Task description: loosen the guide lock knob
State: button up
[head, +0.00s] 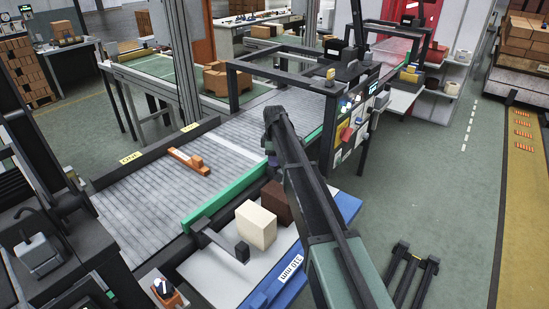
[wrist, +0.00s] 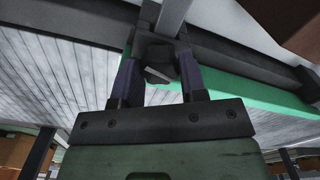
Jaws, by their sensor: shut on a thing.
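The guide lock knob (wrist: 158,72) is a dark faceted knob with a pale slot or edge on its face, in the wrist view at the green guide rail (wrist: 245,96). My gripper (wrist: 160,78) has one finger on each side of the knob and is shut on it. A grey bar runs up from the dark mount behind the knob. In the head view the green rail (head: 213,205) runs along the conveyor's near side. There my arm hides the knob and most of the gripper. I cannot tell how far the knob is turned.
The grey roller conveyor (head: 150,190) carries an orange piece (head: 188,161). A cream box (head: 256,225) and a brown box (head: 275,199) stand beside the rail. A black frame (head: 285,75) spans the conveyor, with a control panel (head: 357,120) on its right.

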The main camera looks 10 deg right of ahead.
jog(key=shift+n, duration=1.2)
jog(key=o, duration=0.9)
notch_tip(320, 180, up, 11)
jog(key=p, duration=1.1)
jog(key=shift+f, duration=0.1)
